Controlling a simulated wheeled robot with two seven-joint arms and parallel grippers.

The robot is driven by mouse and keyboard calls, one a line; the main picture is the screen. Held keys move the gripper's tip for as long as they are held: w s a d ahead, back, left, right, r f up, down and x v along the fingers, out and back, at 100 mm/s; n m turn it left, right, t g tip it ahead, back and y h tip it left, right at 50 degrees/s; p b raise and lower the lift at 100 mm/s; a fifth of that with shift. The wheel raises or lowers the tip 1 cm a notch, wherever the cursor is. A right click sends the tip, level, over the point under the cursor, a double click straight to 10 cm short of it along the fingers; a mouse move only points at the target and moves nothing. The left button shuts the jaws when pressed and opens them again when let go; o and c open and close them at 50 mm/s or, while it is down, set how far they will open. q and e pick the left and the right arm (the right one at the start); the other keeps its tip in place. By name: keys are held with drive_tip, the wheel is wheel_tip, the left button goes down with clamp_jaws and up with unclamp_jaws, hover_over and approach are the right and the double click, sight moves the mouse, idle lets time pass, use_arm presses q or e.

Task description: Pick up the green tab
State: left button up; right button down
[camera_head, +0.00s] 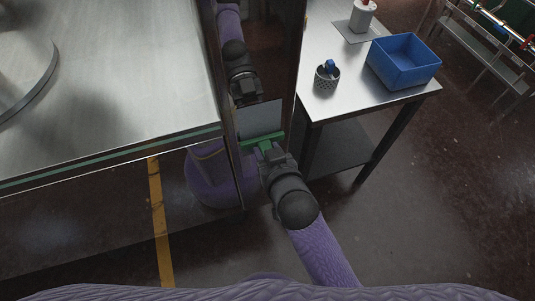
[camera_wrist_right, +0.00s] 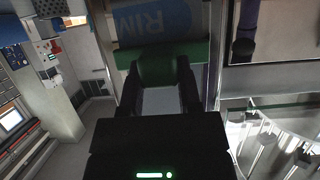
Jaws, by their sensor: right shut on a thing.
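The green tab (camera_head: 263,141) is a short bar at the lower edge of a grey panel (camera_head: 260,119), in a tall narrow gap beside the steel machine. My right gripper (camera_head: 268,152) reaches up to it from below. In the right wrist view the green tab (camera_wrist_right: 160,68) has a block part between the two black fingers (camera_wrist_right: 158,80), which are shut on it. My left gripper is not in view.
The steel machine top (camera_head: 120,80) with a glass edge fills the left. A dark shiny panel (camera_head: 275,50) mirrors my arm. On the right, a steel table (camera_head: 335,60) bears a blue bin (camera_head: 403,62), a mesh cup (camera_head: 327,80) and a white bottle (camera_head: 362,16). Open floor lies lower right.

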wheel_tip(320, 180, up, 2)
drive_tip(key=shift+p, duration=0.3)
drive_tip(key=s+d+p, duration=0.1)
drive_tip(key=s+d, duration=0.2)
drive_tip(key=s, duration=0.6)
drive_tip(key=s+d, duration=0.3)
drive_tip(key=s, duration=0.6)
drive_tip(key=s+d+r+p, duration=0.1)
drive_tip(key=s+r+p, duration=0.4)
drive_tip(key=p, duration=0.3)
drive_tip(key=shift+s+d+r, duration=0.35)
drive_tip(key=shift+r, duration=0.55)
